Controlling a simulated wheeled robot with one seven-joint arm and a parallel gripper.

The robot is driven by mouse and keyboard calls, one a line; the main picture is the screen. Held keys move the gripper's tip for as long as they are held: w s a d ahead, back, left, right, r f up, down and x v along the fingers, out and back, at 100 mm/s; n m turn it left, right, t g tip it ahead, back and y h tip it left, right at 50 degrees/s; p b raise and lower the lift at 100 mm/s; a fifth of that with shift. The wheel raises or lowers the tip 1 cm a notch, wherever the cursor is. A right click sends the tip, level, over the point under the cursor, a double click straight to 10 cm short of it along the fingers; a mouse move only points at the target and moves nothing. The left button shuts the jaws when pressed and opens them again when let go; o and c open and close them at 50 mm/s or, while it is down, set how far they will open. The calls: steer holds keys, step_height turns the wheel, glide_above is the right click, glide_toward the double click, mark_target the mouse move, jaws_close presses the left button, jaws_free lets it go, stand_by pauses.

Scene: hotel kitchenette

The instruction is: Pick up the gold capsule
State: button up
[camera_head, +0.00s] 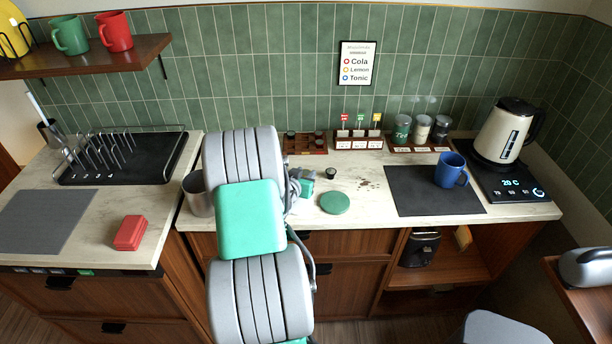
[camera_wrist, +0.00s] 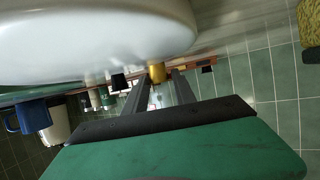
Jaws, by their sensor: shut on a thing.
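The gold capsule (camera_wrist: 157,72) shows in the wrist view at the tips of my gripper (camera_wrist: 159,82). The two grey fingers are closed on it. In the head view my arm hides the gold capsule and most of the gripper, above the counter just right of the arm. I cannot tell from these views whether the capsule touches the counter.
A dark capsule (camera_head: 331,173) and a green disc (camera_head: 334,203) are right of the gripper. A wooden tray (camera_head: 305,151) and label rack (camera_head: 358,143) stand behind. A metal cup (camera_head: 196,197) is left of my arm. A large pale rounded surface (camera_wrist: 90,35) fills the wrist view's top.

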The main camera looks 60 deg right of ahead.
mark_target(304, 175)
jaws_close()
steer(key=shift+r, duration=0.1)
steer(key=shift+r, duration=0.25)
step_height(304, 175, up, 3)
steer(key=shift+a+f+b, duration=0.1)
steer(key=shift+b, duration=0.75)
steer(key=r+b+v, duration=0.1)
steer(key=v, duration=0.7)
steer(key=w+d+r+b+v, duration=0.1)
steer(key=r+v, duration=0.1)
steer(key=v, duration=0.6)
steer(key=shift+r+b, duration=0.3)
steer(key=shift+b, duration=0.1)
